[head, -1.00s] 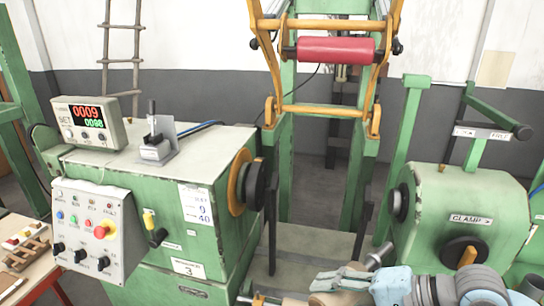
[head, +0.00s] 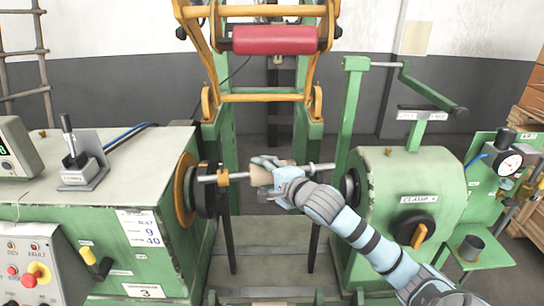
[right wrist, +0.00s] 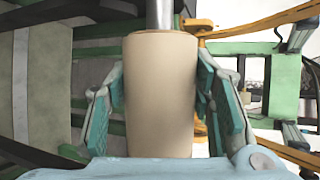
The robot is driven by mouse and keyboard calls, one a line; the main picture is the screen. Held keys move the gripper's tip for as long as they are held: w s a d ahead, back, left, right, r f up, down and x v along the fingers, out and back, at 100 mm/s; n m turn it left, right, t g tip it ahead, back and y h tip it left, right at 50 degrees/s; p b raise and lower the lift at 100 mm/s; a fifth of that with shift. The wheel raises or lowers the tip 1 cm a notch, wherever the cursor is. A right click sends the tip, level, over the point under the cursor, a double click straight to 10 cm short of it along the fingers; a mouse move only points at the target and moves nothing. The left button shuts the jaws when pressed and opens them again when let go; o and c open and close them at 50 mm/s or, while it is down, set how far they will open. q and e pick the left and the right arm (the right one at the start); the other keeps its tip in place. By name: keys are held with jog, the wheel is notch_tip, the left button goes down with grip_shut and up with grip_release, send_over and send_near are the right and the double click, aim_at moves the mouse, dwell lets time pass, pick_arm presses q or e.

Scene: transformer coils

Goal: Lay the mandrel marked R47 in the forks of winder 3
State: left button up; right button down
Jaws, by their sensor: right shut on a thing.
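My right gripper (head: 272,176) is shut on a tan mandrel with a silver shaft and holds it level between the two heads of winder 3 (head: 130,215). The mandrel's tan body (right wrist: 160,95) lies between both fingers in the right wrist view. Its shaft (head: 322,167) sticks out both sides, with a brass collar (head: 222,177) near the left end. No mark on it is readable. The dark fork uprights (head: 229,230) stand below the shaft; I cannot tell whether it touches them. My left gripper is not in view.
The headstock's dark chuck (head: 205,190) is close to the shaft's left end. The green tailstock (head: 410,190) with its CLAMP label is at the right. A yellow frame with a red roller (head: 275,39) hangs above and behind. A dial gauge stand (head: 510,165) is far right.

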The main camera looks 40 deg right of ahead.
jog(key=d+h, duration=0.1)
jog(key=w+d+r+m+h, duration=0.1)
jog(key=shift+d+r, duration=0.25)
jog(key=shift+d, duration=0.1)
jog(key=shift+d+f+m+h, duration=0.1)
jog(key=shift+d+m+h, duration=0.1)
jog(key=shift+m+h, duration=0.1)
jog(key=shift+s+f+b, duration=0.15)
jog(key=shift+f+b, duration=0.1)
jog(key=shift+b, duration=0.2)
notch_tip(320, 180, down, 3)
jog(key=b, duration=0.3)
jog(key=shift+r, duration=0.2)
jog(key=shift+f+b, duration=0.4)
jog(key=shift+f, duration=0.05)
jog(key=shift+r, duration=0.15)
